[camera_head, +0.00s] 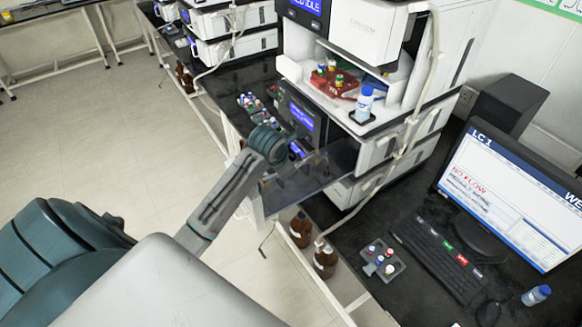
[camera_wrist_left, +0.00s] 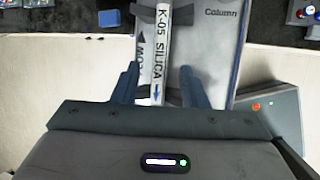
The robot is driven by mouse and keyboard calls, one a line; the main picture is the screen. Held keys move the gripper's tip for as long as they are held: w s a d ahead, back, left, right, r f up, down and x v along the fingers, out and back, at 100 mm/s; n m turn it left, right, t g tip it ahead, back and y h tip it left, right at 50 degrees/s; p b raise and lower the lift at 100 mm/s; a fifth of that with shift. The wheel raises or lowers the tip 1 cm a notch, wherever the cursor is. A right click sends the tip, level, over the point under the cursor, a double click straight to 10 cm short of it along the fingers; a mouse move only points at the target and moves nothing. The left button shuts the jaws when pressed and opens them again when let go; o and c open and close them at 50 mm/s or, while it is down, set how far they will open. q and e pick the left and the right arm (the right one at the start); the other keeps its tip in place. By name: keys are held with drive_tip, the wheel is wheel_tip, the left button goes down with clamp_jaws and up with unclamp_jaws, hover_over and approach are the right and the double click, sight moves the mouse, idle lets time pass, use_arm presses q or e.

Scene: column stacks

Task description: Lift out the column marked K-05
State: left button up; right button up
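The column marked K-05 (camera_wrist_left: 162,45) is a narrow white tube with "K-05 SILICA" and an arrow on it. It lies in a light grey compartment (camera_wrist_left: 222,40) marked "Column" in the left wrist view. The two dark fingers of my left gripper (camera_wrist_left: 160,68) stand apart on either side of the column, with gaps showing, so the gripper is open. The column's lower end is hidden behind my gripper body. In the head view my left arm reaches to the middle instrument stack, and neither the fingers nor the column can be made out. My right gripper is not in view.
A dark panel (camera_head: 318,170) juts from the stack beside my wrist. Brown bottles (camera_head: 325,261) stand below. A monitor (camera_head: 515,195) and keyboard (camera_head: 437,255) occupy the right bench. Floor at left is clear.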

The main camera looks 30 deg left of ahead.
use_arm(q)
clamp_jaws()
